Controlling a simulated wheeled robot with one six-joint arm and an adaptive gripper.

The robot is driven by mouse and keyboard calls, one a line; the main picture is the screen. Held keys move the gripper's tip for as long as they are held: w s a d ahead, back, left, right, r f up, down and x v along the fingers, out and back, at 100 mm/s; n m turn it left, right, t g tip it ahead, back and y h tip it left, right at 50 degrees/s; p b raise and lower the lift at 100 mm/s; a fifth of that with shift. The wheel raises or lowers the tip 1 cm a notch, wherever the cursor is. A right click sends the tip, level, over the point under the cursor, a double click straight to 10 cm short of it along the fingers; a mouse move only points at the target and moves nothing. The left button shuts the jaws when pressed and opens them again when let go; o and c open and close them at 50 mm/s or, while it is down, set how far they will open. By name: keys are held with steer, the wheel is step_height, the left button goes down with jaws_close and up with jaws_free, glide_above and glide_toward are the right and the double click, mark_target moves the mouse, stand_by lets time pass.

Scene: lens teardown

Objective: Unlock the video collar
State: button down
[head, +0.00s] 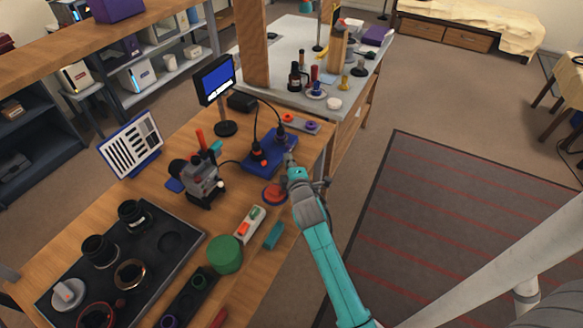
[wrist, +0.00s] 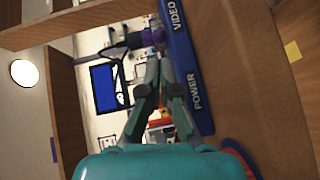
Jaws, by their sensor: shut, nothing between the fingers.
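The blue box (head: 262,152) stands on the wooden bench with two dark cable plugs on top. In the wrist view the box's side (wrist: 188,70) fills the right of centre and reads VIDEO and POWER. A purple collar (wrist: 153,36) sits beside the VIDEO lettering, just beyond my fingertips. My gripper (wrist: 154,62) is shut and empty, its fingers pointing at the collar. I cannot tell whether they touch it. In the head view my gripper (head: 289,160) is at the box's right edge, near the rear plug (head: 281,134). The collar's locking state is not readable.
A monitor (head: 215,82) with a blue screen stands behind the box. A microscope-like device (head: 198,182) is to the left. A black parts tray (head: 178,218) is at front left.

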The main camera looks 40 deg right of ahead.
mark_target(282, 144)
steer(key=shift+x, duration=1.8)
